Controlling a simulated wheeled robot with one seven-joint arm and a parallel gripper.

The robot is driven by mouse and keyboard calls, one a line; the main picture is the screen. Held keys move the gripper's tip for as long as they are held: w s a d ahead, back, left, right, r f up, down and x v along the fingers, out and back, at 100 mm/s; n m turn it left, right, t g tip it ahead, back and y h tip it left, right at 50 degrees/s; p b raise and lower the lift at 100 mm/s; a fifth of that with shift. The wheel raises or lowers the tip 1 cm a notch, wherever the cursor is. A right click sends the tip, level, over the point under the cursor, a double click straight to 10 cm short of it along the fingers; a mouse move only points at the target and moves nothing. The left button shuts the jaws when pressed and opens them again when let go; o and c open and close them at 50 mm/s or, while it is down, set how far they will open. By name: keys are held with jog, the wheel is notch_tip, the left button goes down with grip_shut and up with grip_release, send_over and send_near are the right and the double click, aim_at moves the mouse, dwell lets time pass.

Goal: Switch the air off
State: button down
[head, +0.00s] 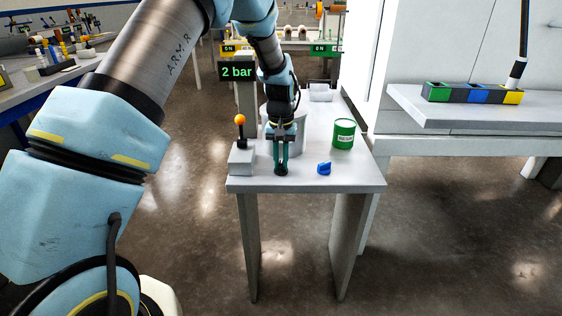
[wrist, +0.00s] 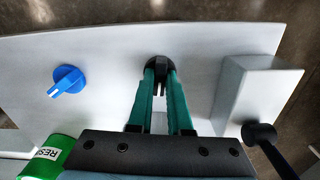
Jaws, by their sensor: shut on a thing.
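My gripper (head: 281,168) points down at the front edge of the small grey table. Its teal fingers are shut on a small black knob-like piece (wrist: 158,68) at the table top, mostly hidden by the fingertips. To the left in the head view, a grey box (head: 242,161) carries a black lever with an orange ball (head: 240,119), standing upright. In the wrist view the box (wrist: 255,90) and the black lever base (wrist: 259,135) are on the right. A dark display (head: 237,71) behind reads "2 bar" in green. A blue knob (head: 324,168) sits to the right of my gripper, apart from it.
A green resin can (head: 344,133) stands behind the blue knob. The table's front right corner is clear. A grey shelf (head: 470,115) at the right holds a green, blue and yellow block row (head: 472,94). A cluttered bench (head: 60,75) is at the far left.

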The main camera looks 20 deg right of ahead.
aim_at(281, 164)
jog(key=shift+n, duration=0.6)
jog(key=c, duration=0.8)
grip_release()
jog(key=shift+c, duration=0.2)
jog(key=shift+r, duration=0.15)
notch_tip(281, 164, up, 11)
jog(key=b, duration=0.1)
jog(key=shift+f, duration=0.2)
